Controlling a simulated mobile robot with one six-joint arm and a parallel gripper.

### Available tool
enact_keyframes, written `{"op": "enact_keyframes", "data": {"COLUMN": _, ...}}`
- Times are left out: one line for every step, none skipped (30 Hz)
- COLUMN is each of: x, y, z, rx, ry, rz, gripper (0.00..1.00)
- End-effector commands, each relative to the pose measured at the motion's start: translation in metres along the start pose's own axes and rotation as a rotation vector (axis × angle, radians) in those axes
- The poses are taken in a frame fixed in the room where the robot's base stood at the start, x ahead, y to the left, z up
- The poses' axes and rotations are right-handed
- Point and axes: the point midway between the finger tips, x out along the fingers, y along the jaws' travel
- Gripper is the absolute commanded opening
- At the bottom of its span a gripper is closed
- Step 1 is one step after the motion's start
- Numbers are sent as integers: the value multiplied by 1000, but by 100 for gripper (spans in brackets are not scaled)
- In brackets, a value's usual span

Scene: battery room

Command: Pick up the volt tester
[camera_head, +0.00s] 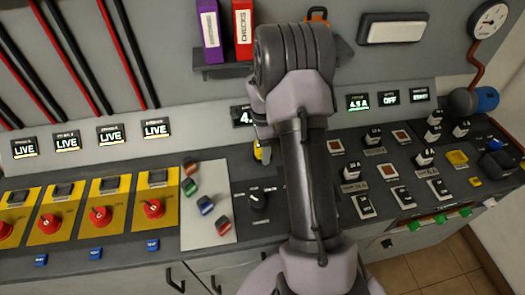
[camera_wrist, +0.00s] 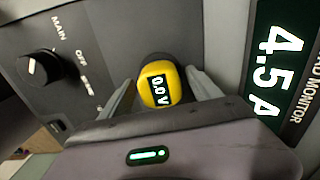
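The volt tester is yellow with a dark top and a small display reading 0.0 V. In the wrist view the volt tester (camera_wrist: 158,88) is between the two fingers of my gripper (camera_wrist: 160,84), one on each side. The fingers are spread, and I see no clear grip on it; whether either finger touches it is hard to tell. In the head view only a small yellow part of the volt tester (camera_head: 263,153) shows, below my gripper (camera_head: 263,133) and left of my forearm. The rest of it is hidden.
A black rotary knob (camera_wrist: 40,68) is left of the tester. A monitor reading 4.5 A (camera_wrist: 280,70) is close on the right. A pale mat (camera_head: 205,232) with several small coloured pieces lies left of my arm. Red switches on yellow plates (camera_head: 100,213) line the left.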

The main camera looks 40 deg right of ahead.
Motion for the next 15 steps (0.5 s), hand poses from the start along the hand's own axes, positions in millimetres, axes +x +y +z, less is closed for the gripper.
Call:
{"op": "enact_keyframes", "data": {"x": 0, "y": 0, "z": 0, "rx": 0, "ry": 0, "rz": 0, "gripper": 61}}
{"op": "enact_keyframes", "data": {"x": 0, "y": 0, "z": 0, "rx": 0, "ry": 0, "rz": 0, "gripper": 55}}
{"op": "enact_keyframes", "data": {"x": 0, "y": 0, "z": 0, "rx": 0, "ry": 0, "rz": 0, "gripper": 47}}
{"op": "enact_keyframes", "data": {"x": 0, "y": 0, "z": 0, "rx": 0, "ry": 0, "rz": 0, "gripper": 41}}
{"op": "enact_keyframes", "data": {"x": 0, "y": 0, "z": 0, "rx": 0, "ry": 0, "rz": 0, "gripper": 35}}
{"op": "enact_keyframes", "data": {"x": 0, "y": 0, "z": 0, "rx": 0, "ry": 0, "rz": 0, "gripper": 27}}
{"op": "enact_keyframes", "data": {"x": 0, "y": 0, "z": 0, "rx": 0, "ry": 0, "rz": 0, "gripper": 22}}
{"op": "enact_keyframes", "data": {"x": 0, "y": 0, "z": 0, "rx": 0, "ry": 0, "rz": 0, "gripper": 16}}
{"op": "enact_keyframes", "data": {"x": 0, "y": 0, "z": 0, "rx": 0, "ry": 0, "rz": 0, "gripper": 8}}
{"op": "enact_keyframes", "data": {"x": 0, "y": 0, "z": 0, "rx": 0, "ry": 0, "rz": 0, "gripper": 2}}
{"op": "enact_keyframes", "data": {"x": 0, "y": 0, "z": 0, "rx": 0, "ry": 0, "rz": 0, "gripper": 1}}
{"op": "enact_keyframes", "data": {"x": 0, "y": 0, "z": 0, "rx": 0, "ry": 0, "rz": 0, "gripper": 1}}
{"op": "enact_keyframes", "data": {"x": 0, "y": 0, "z": 0, "rx": 0, "ry": 0, "rz": 0, "gripper": 1}}
{"op": "enact_keyframes", "data": {"x": 0, "y": 0, "z": 0, "rx": 0, "ry": 0, "rz": 0, "gripper": 1}}
{"op": "enact_keyframes", "data": {"x": 0, "y": 0, "z": 0, "rx": 0, "ry": 0, "rz": 0, "gripper": 1}}
